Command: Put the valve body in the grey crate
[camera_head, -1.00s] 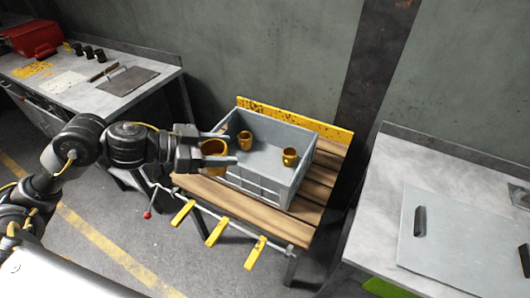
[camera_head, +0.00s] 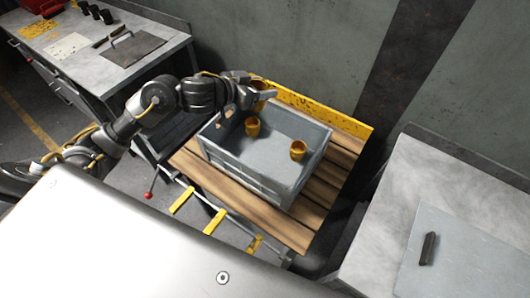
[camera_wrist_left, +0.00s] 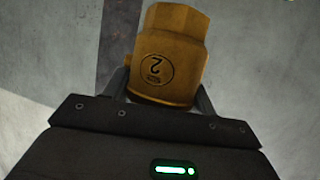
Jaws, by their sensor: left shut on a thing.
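My left gripper (camera_head: 262,92) is shut on a yellow-orange valve body (camera_head: 260,88) and holds it over the back left part of the grey crate (camera_head: 245,178). In the left wrist view the valve body (camera_wrist_left: 172,58) sits between the two fingers and bears a round mark with the figure 2. Two more yellow-orange valve bodies stand inside the crate: one (camera_head: 253,127) near the back left, one (camera_head: 298,150) near the right wall. The crate stands on a wooden-slat table (camera_head: 230,192). My right gripper is not in view.
A yellow rail (camera_head: 320,112) runs along the table's back edge by the wall. A grey bench (camera_head: 400,200) with a handled plate stands at right. Another bench (camera_head: 85,62) at back left holds black cylinders and a handled plate. The crate's middle is bare.

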